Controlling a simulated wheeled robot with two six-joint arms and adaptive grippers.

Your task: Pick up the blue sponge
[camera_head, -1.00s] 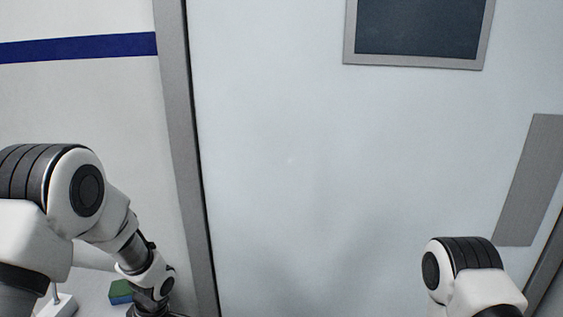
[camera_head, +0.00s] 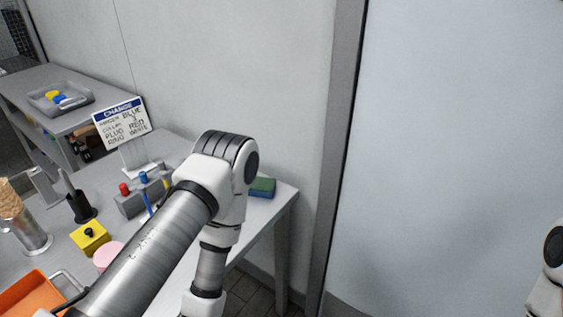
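A sponge with a green top and blue lower part (camera_head: 262,187) lies near the right end of the grey table (camera_head: 283,203), just right of my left arm's elbow. My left arm crosses in front of the table, and its gripper is out of the picture below. Only a piece of my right arm shows at the right edge; its gripper is out of view. Nothing touches the sponge as far as I can see.
The table also holds a sign (camera_head: 121,122), a yellow box (camera_head: 91,237), an orange tray (camera_head: 30,297), a metal cup (camera_head: 33,238) and a grey block (camera_head: 132,203). A second table with a grey tray (camera_head: 62,97) stands behind left. A door (camera_head: 450,150) fills the right.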

